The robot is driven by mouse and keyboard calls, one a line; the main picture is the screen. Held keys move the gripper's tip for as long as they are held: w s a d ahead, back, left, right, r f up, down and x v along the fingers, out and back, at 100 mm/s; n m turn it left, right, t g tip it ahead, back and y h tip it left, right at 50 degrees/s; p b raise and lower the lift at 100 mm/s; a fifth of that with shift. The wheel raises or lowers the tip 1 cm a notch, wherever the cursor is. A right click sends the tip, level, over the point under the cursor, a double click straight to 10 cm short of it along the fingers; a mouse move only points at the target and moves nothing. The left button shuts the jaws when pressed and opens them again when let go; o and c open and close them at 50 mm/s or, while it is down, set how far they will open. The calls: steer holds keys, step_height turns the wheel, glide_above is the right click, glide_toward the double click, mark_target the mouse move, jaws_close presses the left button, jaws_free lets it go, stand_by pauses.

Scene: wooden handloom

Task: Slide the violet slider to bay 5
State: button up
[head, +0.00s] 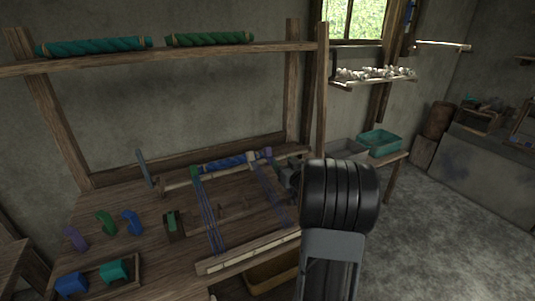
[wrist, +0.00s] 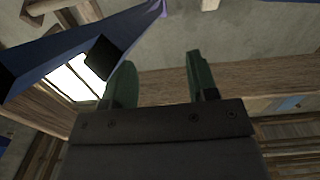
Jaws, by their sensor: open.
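A small violet piece (head: 76,238) stands at the left of the wooden loom table in the head view. A violet patch (head: 265,154) also shows at the right end of the blue roll on the loom. I cannot tell which is the violet slider. The pale front rail (head: 250,250) has faint marks, and its bay numbers are too small to read. In the wrist view my gripper (wrist: 162,82) is open, with two green fingers wide apart and nothing between them. In the head view my dark arm hides the area around the loom's right end.
Green (head: 106,222) and blue (head: 131,221) pieces stand beside the violet piece. A tray (head: 95,283) holds blue and teal blocks at the front left. Wooden posts (head: 322,90) rise behind the loom. A large blue surface (wrist: 70,45) fills the wrist view's upper left.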

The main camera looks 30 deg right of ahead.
mark_target(269, 148)
steer(key=w, duration=0.4)
steer(key=w+d, duration=0.1)
steer(key=w, duration=0.4)
steer(key=w+d, duration=0.1)
steer(key=w, duration=0.3)
steer(key=shift+w+d+f, duration=0.1)
steer(key=shift+w, duration=0.15)
jaws_close()
